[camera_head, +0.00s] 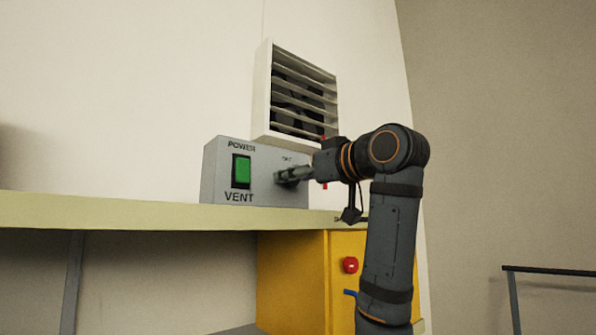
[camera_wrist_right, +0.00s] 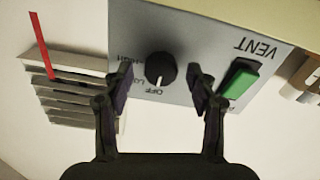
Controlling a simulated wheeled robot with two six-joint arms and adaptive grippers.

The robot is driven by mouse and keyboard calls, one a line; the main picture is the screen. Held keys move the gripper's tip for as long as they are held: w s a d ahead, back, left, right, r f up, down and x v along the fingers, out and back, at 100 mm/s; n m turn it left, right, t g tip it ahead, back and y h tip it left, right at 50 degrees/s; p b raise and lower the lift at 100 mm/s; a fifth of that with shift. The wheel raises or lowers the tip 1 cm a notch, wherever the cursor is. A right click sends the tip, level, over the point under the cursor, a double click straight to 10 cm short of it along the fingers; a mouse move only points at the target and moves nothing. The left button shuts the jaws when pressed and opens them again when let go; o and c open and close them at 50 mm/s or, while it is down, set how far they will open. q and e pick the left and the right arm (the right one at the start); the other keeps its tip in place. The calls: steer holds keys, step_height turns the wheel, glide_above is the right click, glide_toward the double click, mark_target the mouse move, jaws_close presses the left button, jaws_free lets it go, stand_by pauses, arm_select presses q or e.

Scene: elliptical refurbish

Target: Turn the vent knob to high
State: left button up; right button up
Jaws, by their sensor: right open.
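The vent knob (camera_wrist_right: 161,66) is a round black knob on the grey control box (camera_head: 220,172). In the right wrist view, which is upside down, OFF, LOW and HIGH labels are printed around it. My right gripper (camera_wrist_right: 157,74) is open, with one finger on each side of the knob and gaps between. In the head view my right gripper (camera_head: 292,174) reaches the box's right part and hides the knob. My left gripper is in neither view.
A green power switch (camera_head: 242,171) sits on the box's left part. A slatted white vent (camera_head: 262,100) with a red strip is on the wall above. The box stands on a pale shelf (camera_head: 120,210), above a yellow cabinet (camera_head: 293,280) with a red button.

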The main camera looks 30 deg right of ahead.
steer(key=shift+c, duration=0.8)
steer(key=shift+w, duration=0.15)
steer(key=shift+c, duration=1.4)
steer(key=shift+w+f, duration=0.1)
steer(key=shift+w, duration=0.05)
steer(key=shift+c, duration=1)
steer(key=c, duration=0.5)
arm_select(q)
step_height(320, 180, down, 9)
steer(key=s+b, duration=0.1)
steer(key=b, duration=0.7)
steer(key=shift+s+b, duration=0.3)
arm_select(e)
steer(key=shift+m, duration=8.9)
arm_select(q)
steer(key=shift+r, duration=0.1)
arm_select(e)
steer(key=o, duration=1.1)
steer(key=shift+d, duration=0.15)
